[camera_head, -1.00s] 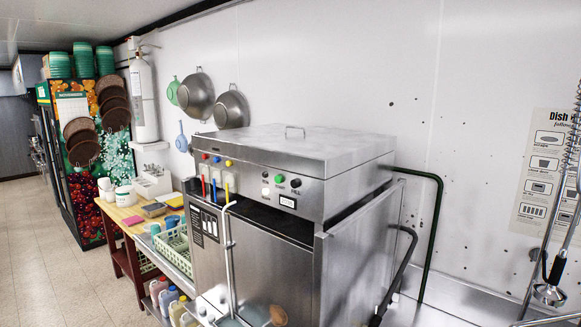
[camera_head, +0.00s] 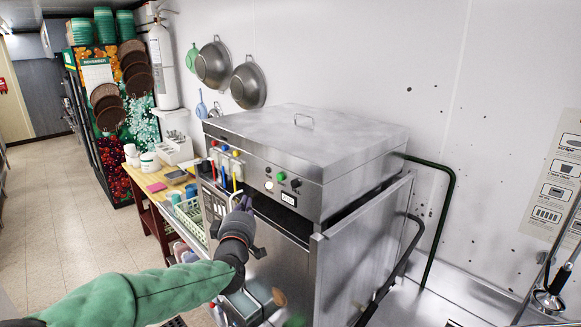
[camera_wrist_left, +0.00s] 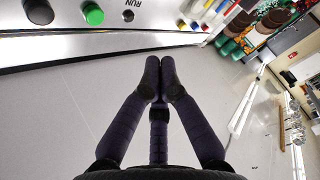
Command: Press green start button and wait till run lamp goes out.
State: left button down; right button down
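The steel dishwasher (camera_head: 350,150) stands against the white wall with its lid down. Its green start button (camera_head: 281,176) is on the front control strip, left of a black knob (camera_head: 295,183). The button also shows in the left wrist view (camera_wrist_left: 93,14). My right gripper is out of view.
Red, blue and yellow handles (camera_head: 225,160) are on the panel's left. A light green rack (camera_head: 190,213) and a wooden table (camera_head: 155,186) stand left of the machine. A dark green pipe (camera_head: 447,205) and spray hose (camera_head: 550,298) are at the right. Floor at far left is clear.

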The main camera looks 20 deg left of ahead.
aim_at(280, 177)
pick_arm(q)
notch_tip(280, 177, up, 3)
jog(key=shift+s+r+n, duration=0.1)
jog(key=shift+n, duration=0.2)
jog(key=shift+p, duration=0.35)
jog(key=w+d+p, duration=0.3)
jog(key=w, duration=0.5)
jog(key=shift+d, duration=0.15)
dwell(0.4)
jog(key=shift+w+d, duration=0.1)
jog(key=shift+w, duration=0.15)
dwell(0.7)
